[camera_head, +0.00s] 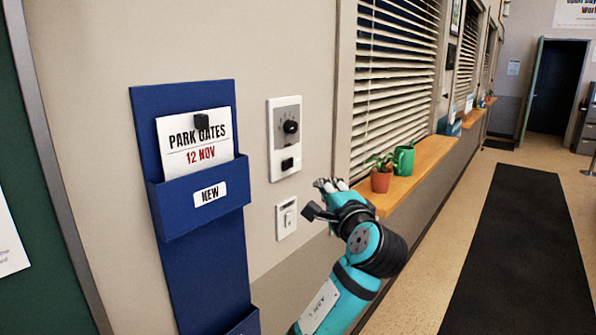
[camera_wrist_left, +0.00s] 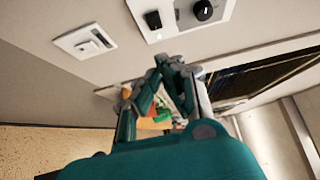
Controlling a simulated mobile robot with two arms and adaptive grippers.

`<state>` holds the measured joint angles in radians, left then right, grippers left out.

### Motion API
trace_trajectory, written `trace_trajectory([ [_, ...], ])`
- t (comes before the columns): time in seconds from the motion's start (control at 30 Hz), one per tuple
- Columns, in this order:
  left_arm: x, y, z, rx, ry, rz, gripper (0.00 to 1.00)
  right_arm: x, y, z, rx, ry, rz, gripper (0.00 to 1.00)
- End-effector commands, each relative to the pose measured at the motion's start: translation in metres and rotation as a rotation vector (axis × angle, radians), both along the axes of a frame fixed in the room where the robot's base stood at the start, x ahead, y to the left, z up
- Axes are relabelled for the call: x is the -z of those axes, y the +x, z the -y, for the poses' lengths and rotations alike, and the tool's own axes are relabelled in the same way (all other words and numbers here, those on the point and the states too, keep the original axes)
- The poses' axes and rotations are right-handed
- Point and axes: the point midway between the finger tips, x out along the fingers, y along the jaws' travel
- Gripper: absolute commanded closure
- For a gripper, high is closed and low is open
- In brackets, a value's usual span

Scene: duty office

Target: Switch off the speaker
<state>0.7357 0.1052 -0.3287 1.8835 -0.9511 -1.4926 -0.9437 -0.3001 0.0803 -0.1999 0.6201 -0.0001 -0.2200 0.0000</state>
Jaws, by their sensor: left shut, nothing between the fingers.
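A white wall plate (camera_head: 284,160) holds a round black knob (camera_head: 291,127) on a grey dial and a black rocker switch (camera_head: 288,164) below it. No speaker itself shows. A smaller white plate with a light switch (camera_head: 287,218) sits lower on the wall. My left gripper (camera_head: 326,186) is shut and empty, just right of and a little below the knob plate, apart from it. In the left wrist view the gripper (camera_wrist_left: 172,62) points up beneath the plate, with the black switch (camera_wrist_left: 153,19) and knob (camera_wrist_left: 203,10) at the top. My right gripper is not in view.
A blue wall holder (camera_head: 195,260) with a notice card (camera_head: 194,145) hangs at left. A wooden sill (camera_head: 425,165) carries a potted plant (camera_head: 381,178) and a green mug (camera_head: 404,159) close to my left gripper. A dark mat (camera_head: 515,250) lies on the open floor at right.

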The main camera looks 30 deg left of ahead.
Motion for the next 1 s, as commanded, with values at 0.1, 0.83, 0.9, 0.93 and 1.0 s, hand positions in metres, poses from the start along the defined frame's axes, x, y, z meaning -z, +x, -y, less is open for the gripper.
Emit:
trace_trajectory([
  [0.1,0.000,0.001,-0.001,0.000,0.000,0.000,1.00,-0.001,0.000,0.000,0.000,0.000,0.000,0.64],
  [0.83,-0.001,0.067,-0.099,-0.001,-0.001,-0.002,1.00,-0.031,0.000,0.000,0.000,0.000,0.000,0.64],
  [0.9,-0.001,0.067,-0.106,0.000,0.001,-0.001,1.00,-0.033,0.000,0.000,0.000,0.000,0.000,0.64],
  [0.93,-0.001,0.067,-0.108,0.001,0.001,-0.001,1.00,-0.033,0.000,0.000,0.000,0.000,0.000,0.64],
  [1.0,0.000,0.067,-0.111,0.002,-0.001,-0.001,1.00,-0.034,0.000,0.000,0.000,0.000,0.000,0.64],
])
